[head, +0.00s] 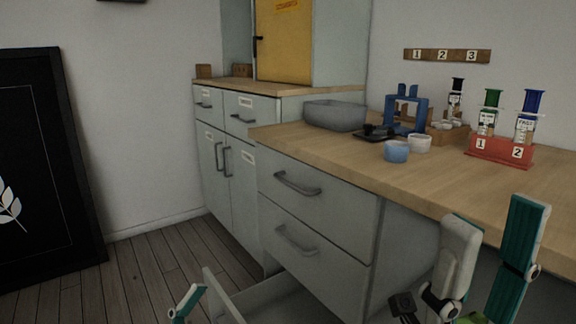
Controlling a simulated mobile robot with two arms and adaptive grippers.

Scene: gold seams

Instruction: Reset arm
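My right gripper (495,215) is at the lower right, in front of the counter's front edge. Its two teal and white fingers point up and stand apart, with nothing seen between their tips. Part of my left gripper (187,302) shows at the bottom, left of a pulled-out drawer (268,302). Only a teal and white finger part shows, so its opening cannot be told. A small green patch shows at the bottom edge below the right gripper; I cannot tell what it is.
The wooden counter (330,145) carries a grey basin (335,115), a blue stand (405,112), a blue cup (396,151), a white cup (419,142) and a red rack (499,150) with two syringes. The low drawer juts out over the floor. A black-framed picture (75,140) leans at left.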

